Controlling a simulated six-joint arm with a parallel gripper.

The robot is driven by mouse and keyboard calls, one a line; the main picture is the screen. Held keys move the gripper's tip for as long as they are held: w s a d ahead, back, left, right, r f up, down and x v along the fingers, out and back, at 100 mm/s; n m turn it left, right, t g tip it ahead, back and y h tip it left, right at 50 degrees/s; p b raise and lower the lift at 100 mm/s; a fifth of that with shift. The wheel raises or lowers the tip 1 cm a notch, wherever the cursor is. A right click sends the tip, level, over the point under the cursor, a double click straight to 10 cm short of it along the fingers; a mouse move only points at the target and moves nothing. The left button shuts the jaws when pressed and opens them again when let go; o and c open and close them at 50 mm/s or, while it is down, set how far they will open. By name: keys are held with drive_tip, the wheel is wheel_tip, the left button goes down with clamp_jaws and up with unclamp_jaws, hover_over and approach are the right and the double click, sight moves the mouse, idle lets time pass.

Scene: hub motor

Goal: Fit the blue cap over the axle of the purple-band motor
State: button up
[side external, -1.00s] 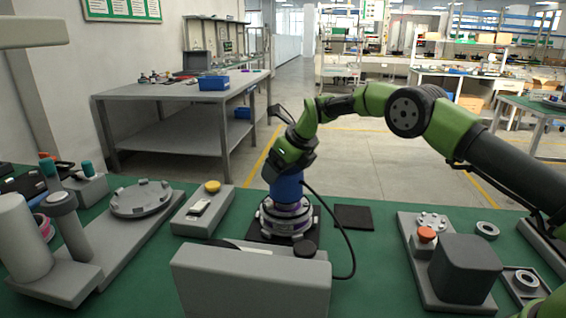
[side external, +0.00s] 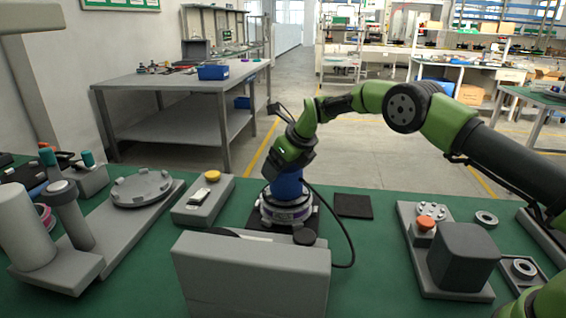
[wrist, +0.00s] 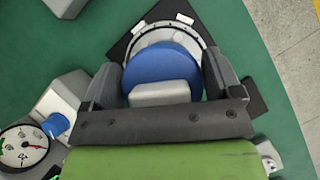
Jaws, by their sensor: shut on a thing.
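The blue cap (side external: 287,186) is in my gripper (side external: 290,165), directly above the motor (side external: 285,212) with the purple band. In the side view the cap's lower edge meets the top of the motor; I cannot tell whether it is seated. In the wrist view the cap (wrist: 160,62) lies between the two dark fingers of my gripper (wrist: 162,80), and the motor's pale ring (wrist: 143,40) shows behind it. The axle is hidden by the cap. The motor stands on a dark square pad (side external: 257,223), with a black cable running from its right side.
A grey box-shaped unit (side external: 250,275) stands close in front of the motor. A grey box with a yellow button (side external: 213,176) is to the left, and a flat black pad (side external: 352,205) to the right. A station with a red button (side external: 425,223) stands further right.

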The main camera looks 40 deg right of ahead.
drive_tip(key=o, duration=0.8)
drive_tip(key=v, duration=1)
drive_tip(key=s+a+r+n, duration=0.2)
drive_tip(key=s+r+n, duration=1.1)
drive_tip(key=s, duration=0.1)
drive_tip(key=s+a+f+n+t, duration=0.1)
drive_tip(key=s+f+n, duration=0.1)
drive_tip(key=s+n, duration=1.4)
drive_tip(key=s, duration=0.3)
drive_tip(key=shift+s, duration=0.25)
